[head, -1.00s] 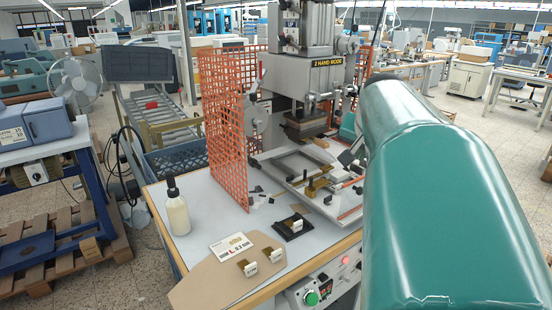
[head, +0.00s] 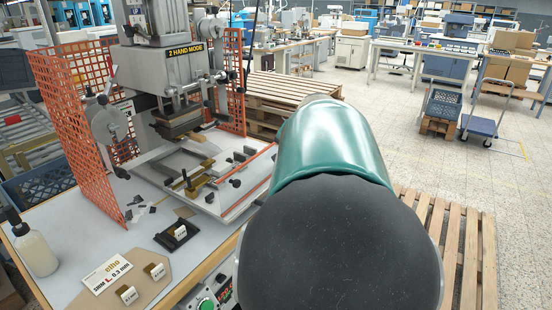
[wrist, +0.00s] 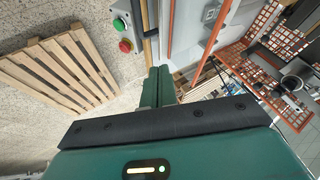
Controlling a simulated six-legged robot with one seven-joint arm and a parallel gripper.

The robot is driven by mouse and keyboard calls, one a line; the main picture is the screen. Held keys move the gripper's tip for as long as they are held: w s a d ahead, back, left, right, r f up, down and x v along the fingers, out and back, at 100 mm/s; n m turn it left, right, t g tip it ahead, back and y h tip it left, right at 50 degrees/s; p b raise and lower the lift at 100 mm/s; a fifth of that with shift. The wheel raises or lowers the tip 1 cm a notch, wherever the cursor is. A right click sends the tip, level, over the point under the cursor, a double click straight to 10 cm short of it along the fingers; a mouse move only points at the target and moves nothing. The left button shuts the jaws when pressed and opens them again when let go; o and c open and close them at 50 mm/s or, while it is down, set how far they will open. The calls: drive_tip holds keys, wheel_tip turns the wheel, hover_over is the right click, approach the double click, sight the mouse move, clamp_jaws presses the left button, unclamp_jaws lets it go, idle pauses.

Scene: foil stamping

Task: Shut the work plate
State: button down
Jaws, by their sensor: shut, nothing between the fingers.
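The work plate (head: 232,197) is a light grey plate at the front of the stamping press (head: 168,60), with a brass-coloured bar, small dark clamps and a red-orange strip along its right edge. In the head view it sticks out from under the press head toward the table's front right. My arm covers the area to the right of it, and my gripper is hidden there. In the wrist view my gripper (wrist: 158,86) is shut and empty, its green fingers together. It is near the table's edge; whether it touches the plate I cannot tell.
Orange mesh guards (head: 75,105) flank the press. A bottle (head: 36,250), a dark small block (head: 177,236) and a card (head: 107,273) are on the table. A button box (wrist: 122,28) is near the gripper. Wooden pallets (wrist: 60,72) lie on the floor.

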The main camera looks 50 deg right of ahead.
drive_tip(key=x, duration=0.9)
drive_tip(key=shift+f, duration=0.4)
drive_tip(key=shift+w+a+r, duration=0.15)
drive_tip(key=shift+w, duration=1.9)
approach(227, 161)
drive_tip(key=w+d+f, duration=0.2)
drive_tip(key=w, duration=0.1)
drive_tip(key=w+d+f, duration=0.1)
drive_tip(key=w, duration=0.1)
drive_tip(key=shift+d+f, duration=0.15)
drive_tip(key=shift+d, duration=0.1)
drive_tip(key=shift+w+a, duration=0.1)
drive_tip(key=shift+w, duration=0.05)
